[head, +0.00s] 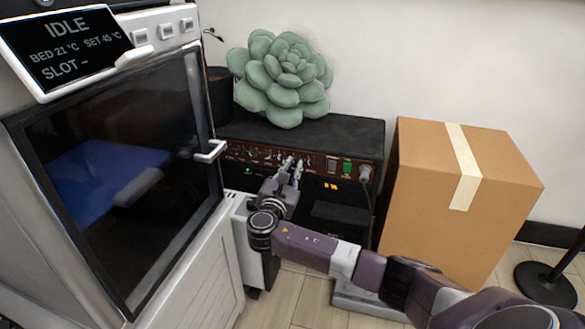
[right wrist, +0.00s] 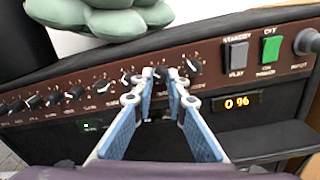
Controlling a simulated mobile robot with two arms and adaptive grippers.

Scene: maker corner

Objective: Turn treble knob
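The amplifier (head: 340,130) is a black unit with a brown front panel (right wrist: 215,60) carrying a row of small dark knobs with white pointers. The knob labels are too small to read, so I cannot tell which one is treble. My right gripper (head: 293,165) is at the panel. In the right wrist view its two blue-padded fingers (right wrist: 160,75) stand a little apart, with one dark knob (right wrist: 160,72) between their tips, partly hidden. I cannot tell whether the pads touch it. Another knob (right wrist: 194,67) is just right of the fingers. My left gripper is not in view.
An orange display (right wrist: 237,102) reads 0 %. Grey (right wrist: 236,52) and green (right wrist: 271,48) switches and a plugged jack (right wrist: 306,41) are to the right. A succulent (head: 283,75) sits on the amplifier. A printer (head: 110,160) stands left, its door handle near the panel; a cardboard box (head: 430,180) stands right.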

